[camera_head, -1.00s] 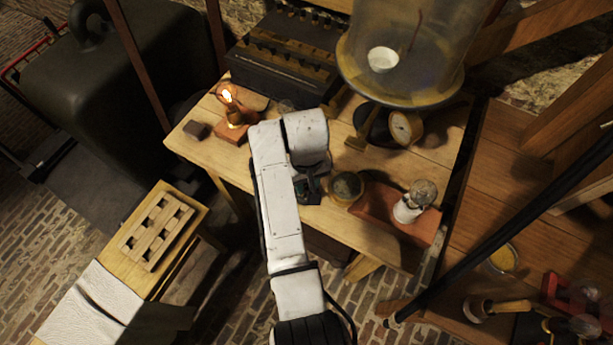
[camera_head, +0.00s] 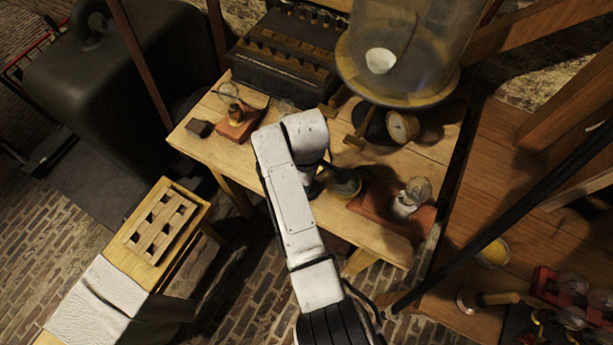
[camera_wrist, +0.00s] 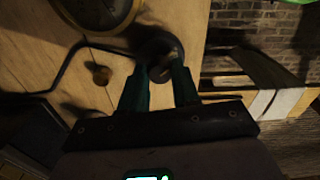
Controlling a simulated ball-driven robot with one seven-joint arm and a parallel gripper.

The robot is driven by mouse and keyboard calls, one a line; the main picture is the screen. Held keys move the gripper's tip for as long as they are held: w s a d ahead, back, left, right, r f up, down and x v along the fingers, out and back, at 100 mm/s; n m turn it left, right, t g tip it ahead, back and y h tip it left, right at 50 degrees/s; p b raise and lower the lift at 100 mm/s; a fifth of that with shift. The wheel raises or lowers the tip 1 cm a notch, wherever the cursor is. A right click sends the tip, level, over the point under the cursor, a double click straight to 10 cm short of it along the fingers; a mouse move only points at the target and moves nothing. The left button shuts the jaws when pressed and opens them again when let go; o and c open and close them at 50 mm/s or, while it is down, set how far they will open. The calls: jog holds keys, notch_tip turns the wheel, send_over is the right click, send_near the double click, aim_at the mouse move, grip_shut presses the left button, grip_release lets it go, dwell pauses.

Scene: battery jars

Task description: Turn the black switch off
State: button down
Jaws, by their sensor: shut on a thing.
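My gripper (camera_wrist: 159,80) has its two teal fingers on either side of a small dark part in the wrist view. That part belongs to the dark, round-based black switch (camera_wrist: 156,46) on the wooden table, and the view there is dim. The bulb (camera_head: 228,92) on a small brick-red base (camera_head: 238,124) at the table's left is unlit.
A glass bell jar (camera_head: 400,50) and a brass dial (camera_head: 402,127) stand at the back of the table (camera_head: 200,150). A second bulb (camera_head: 418,190) stands on a red base at the right. A dark box (camera_head: 285,55) with rows of terminals is behind.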

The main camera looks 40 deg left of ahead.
jog(key=shift+a+r+n, duration=0.1)
jog(key=shift+n, duration=0.5)
jog(key=c, duration=0.8)
grip_release()
notch_tip(320, 180, up, 11)
jog(key=shift+f+b, duration=0.15)
jog(key=shift+b, duration=0.25)
